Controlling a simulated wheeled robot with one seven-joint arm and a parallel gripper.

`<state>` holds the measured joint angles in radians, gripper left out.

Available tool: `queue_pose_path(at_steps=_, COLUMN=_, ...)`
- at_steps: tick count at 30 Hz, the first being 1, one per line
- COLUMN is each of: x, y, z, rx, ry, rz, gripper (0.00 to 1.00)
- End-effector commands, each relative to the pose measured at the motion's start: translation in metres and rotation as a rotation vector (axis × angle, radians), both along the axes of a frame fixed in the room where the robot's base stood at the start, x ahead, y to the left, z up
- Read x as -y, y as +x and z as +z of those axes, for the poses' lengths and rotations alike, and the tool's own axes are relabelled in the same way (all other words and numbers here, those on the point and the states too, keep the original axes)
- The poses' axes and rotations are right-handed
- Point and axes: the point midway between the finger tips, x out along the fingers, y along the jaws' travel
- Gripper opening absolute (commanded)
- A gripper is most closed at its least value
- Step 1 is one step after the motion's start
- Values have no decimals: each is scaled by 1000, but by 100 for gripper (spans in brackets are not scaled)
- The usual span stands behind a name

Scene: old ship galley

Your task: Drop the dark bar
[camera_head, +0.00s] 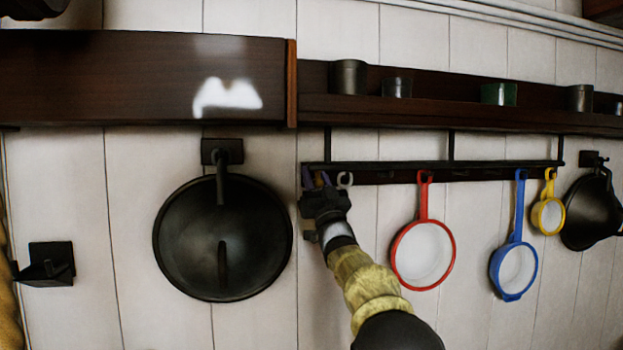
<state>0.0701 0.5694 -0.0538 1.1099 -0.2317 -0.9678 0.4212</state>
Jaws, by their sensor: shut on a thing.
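A long dark bar (485,164) runs level along the wall below the right-hand shelf, joined to it by thin uprights. My gripper (315,180) is at the bar's left end, reaching up from below. Its purplish fingertips overlap the bar and are shut on it. The fingers are small and partly hidden by the dark gripper body, so the exact contact is hard to see. The bar is level and in line with its uprights.
A red-rimmed pan (422,254), a blue-rimmed pan (514,270) and a small yellow-rimmed pan (548,216) hang right of my gripper. A large black pan (222,238) hangs close on the left. Several cups stand on the shelf (440,111). An empty wall bracket (48,264) is far left.

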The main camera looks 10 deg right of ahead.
Motion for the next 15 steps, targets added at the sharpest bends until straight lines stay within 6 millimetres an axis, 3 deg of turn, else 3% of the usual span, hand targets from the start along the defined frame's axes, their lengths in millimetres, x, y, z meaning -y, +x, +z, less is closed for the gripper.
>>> queue_pose_path(at_steps=1, x=1, y=-1, z=2, rx=1, ry=5, rz=-1, gripper=0)
queue_pose_path(at_steps=2, x=1, y=-1, z=2, rx=1, ry=4, rz=-1, gripper=30)
queue_pose_path(at_steps=5, x=0, y=-1, z=2, rx=2, ry=2, rz=1, gripper=50)
queue_pose_path(at_steps=15, x=-2, y=-1, z=1, rx=3, ry=1, rz=3, gripper=50)
